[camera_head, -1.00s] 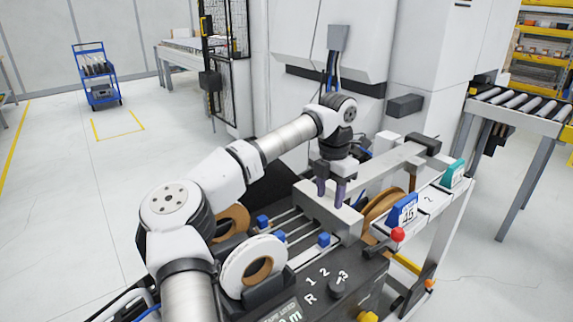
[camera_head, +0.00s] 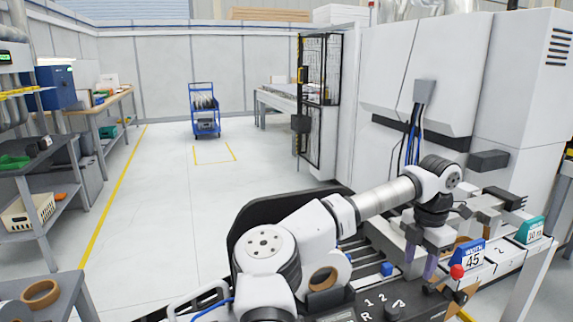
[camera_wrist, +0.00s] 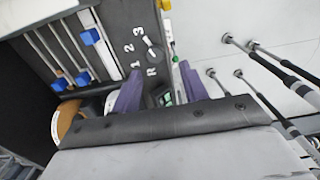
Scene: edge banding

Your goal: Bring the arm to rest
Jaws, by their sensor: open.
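My gripper (camera_head: 418,262) hangs from my bent arm, pointing down over the edge-banding machine's feed table, left of the blue "45" sign (camera_head: 468,253). Its two purple fingers stand apart with nothing seen between them. In the wrist view my gripper (camera_wrist: 160,88) is open, with its fingers either side of the lower panel near the "R" mark. The black selector panel (camera_head: 368,307) with its marks 1, 2, 3 and R lies in front of my gripper. Its knob (camera_wrist: 154,50) also shows in the wrist view. Whether the fingers touch anything is unclear.
A tape roll (camera_head: 323,279) and a blue block (camera_head: 386,269) sit close to my arm. A red knob (camera_head: 457,271) stands right of my gripper. Shelves (camera_head: 40,185) and a bench are at left. The floor (camera_head: 165,215) is open toward the blue cart (camera_head: 204,112).

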